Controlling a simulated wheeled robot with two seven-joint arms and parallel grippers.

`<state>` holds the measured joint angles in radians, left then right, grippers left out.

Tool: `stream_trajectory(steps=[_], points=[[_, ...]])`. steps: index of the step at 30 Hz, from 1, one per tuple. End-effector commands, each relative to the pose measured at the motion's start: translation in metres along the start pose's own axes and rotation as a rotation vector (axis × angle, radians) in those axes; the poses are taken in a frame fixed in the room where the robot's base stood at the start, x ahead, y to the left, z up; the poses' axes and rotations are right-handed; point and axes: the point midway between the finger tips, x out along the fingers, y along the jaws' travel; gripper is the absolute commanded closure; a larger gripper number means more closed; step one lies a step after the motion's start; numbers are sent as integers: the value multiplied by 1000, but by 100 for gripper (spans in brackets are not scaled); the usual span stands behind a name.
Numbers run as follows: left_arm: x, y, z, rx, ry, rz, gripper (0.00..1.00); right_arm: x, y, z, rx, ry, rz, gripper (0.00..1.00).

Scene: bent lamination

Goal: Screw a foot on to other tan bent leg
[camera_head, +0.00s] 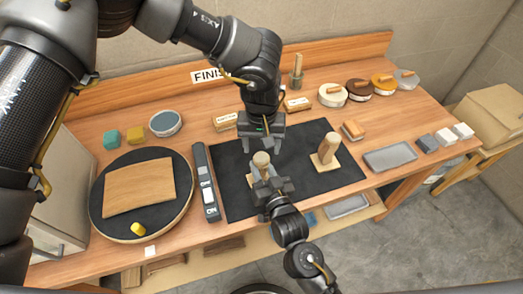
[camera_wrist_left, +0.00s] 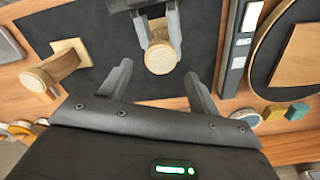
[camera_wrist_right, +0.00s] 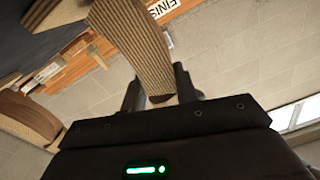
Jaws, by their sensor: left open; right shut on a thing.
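One tan bent leg (camera_head: 328,150) stands tilted on a wooden base on the dark mat; it has a round pale end on top. It also shows in the left wrist view (camera_wrist_left: 56,66). My right gripper (camera_head: 266,182) is shut on another tan bent leg (camera_wrist_right: 130,40), whose ribbed laminated edge shows in the right wrist view. This held leg's round pale end (camera_wrist_left: 160,58) faces up. My left gripper (camera_head: 263,148) is open and empty just above that end, its fingers apart on either side. Whether the round ends are separate feet, I cannot tell.
A round turntable (camera_head: 101,215) at left bears a curved wooden panel (camera_head: 140,187) and a yellow piece (camera_head: 137,229). A dark strip tool (camera_head: 205,182) lies beside the mat (camera_head: 232,198). Several lidded pots stand at back right. A grey tray (camera_head: 390,157) and small blocks (camera_head: 445,136) lie at right.

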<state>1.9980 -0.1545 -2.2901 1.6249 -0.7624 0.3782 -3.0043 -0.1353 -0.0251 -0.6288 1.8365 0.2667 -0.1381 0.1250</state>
Motion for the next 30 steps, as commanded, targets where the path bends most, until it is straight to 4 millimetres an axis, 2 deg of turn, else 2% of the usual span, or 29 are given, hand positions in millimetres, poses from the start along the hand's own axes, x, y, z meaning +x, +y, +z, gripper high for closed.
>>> stream_trajectory(steps=[4, 9, 11, 14, 18, 21, 30], points=[[-8, 0, 0, 0, -1, -1, 38, 0, 1, 2, -2, -4, 2, 100], [-8, 0, 0, 0, -1, -1, 38, 0, 1, 2, -2, -4, 1, 100], [-7, 0, 1, 0, -3, -1, 42, 0, 1, 2, -2, -4, 2, 100], [0, -1, 5, -3, -20, 2, 42, 0, 1, 2, -2, -4, 2, 100], [8, 25, 24, -14, -90, 86, 42, 0, 1, 2, -2, -4, 2, 100], [5, 35, 27, -245, -114, 101, 42, 0, 1, 2, -2, -4, 2, 100], [-3, 42, 29, -1067, -166, 66, 42, 0, 1, 2, -2, -4, 2, 100]])
